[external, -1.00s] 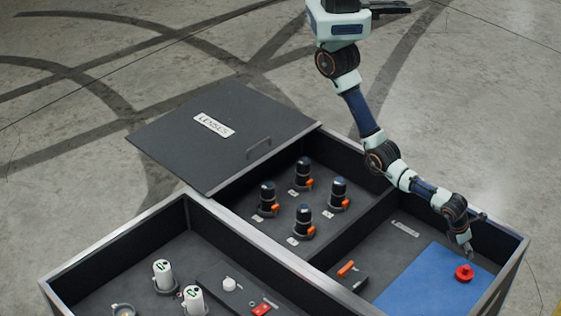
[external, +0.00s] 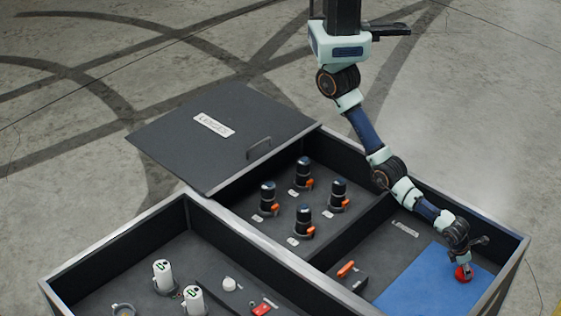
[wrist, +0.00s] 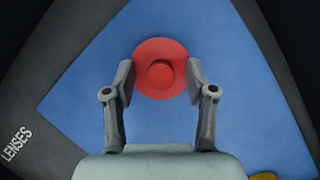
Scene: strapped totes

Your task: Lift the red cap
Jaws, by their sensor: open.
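The red cap (external: 463,273) lies on the blue mat (external: 418,284) in the right compartment of the tote. In the wrist view the red cap (wrist: 160,68) is a round disc with a smaller raised knob in its middle. My gripper (external: 464,266) is directly over the cap and hides part of it in the external view. In the wrist view my gripper (wrist: 160,78) is open, with one finger on each side of the cap. I cannot tell whether the fingertips touch its rim.
The tote's right wall (external: 508,275) is close to my gripper. An orange-topped block (external: 347,272) sits left of the mat. Several black lenses (external: 303,220) stand in the neighbouring compartment. A dark lid (external: 225,135) with a handle lies at the back left.

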